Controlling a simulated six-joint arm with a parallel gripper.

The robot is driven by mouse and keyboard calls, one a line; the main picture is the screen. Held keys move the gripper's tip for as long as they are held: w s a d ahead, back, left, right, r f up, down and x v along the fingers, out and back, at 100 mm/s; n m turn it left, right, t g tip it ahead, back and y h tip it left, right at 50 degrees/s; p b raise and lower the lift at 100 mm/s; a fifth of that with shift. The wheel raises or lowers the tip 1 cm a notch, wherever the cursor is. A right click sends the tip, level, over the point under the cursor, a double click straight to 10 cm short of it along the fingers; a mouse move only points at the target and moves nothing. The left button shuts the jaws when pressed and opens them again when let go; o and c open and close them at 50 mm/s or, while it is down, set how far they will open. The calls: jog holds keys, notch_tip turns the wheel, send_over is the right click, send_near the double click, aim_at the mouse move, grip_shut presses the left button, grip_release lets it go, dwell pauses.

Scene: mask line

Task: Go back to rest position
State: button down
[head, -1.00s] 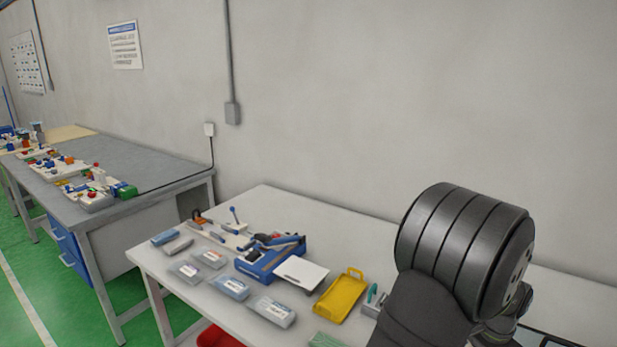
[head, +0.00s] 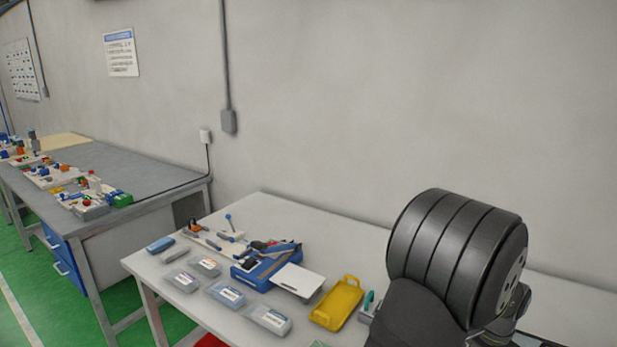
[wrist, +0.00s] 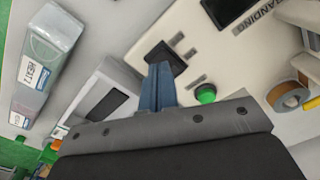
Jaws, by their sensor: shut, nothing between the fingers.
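My gripper (wrist: 158,90) shows in the wrist view as narrow blue-grey fingers pressed together with nothing between them. The fingertips appear over a pale panel (wrist: 195,70) with a dark rectangular opening and a green button (wrist: 205,94); the gap between them cannot be judged. In the head view only my dark arm fills the lower right, and the gripper is hidden behind it or out of frame.
The white table (head: 330,230) holds a blue device (head: 265,262) with a white plate (head: 297,281), a yellow tray (head: 337,303) and several clear packs (head: 226,294). A roll of tape (wrist: 290,97) lies right in the wrist view. A grey bench (head: 130,180) stands at left, with open floor before it.

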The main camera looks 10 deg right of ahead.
jog(key=shift+f, duration=0.45)
notch_tip(320, 180, up, 8)
jog(key=w+a+r+n+t+h, duration=0.1)
jog(key=w+a+r, duration=0.3)
jog(key=w+a, duration=0.4)
jog(key=w+a+r+n+t, duration=0.3)
jog(key=w+a, duration=0.6)
jog(key=w, duration=0.4)
jog(key=shift+w+r+n+h, duration=0.2)
jog(key=shift+r+n+h, duration=0.2)
jog(key=shift+n, duration=0.2)
jog(key=shift+s, duration=0.1)
jog(key=s+d+f+m+g, duration=0.1)
jog(key=s+d+f, duration=0.2)
jog(key=s+d, duration=0.3)
jog(key=s+d+f+m+g+y, duration=0.1)
jog(key=s+d+f+m, duration=0.1)
jog(key=s+d, duration=0.5)
jog(key=shift+s+d+f+m+g, duration=0.2)
jog(key=shift+s+f+m+g, duration=0.15)
jog(key=shift+s, duration=0.25)
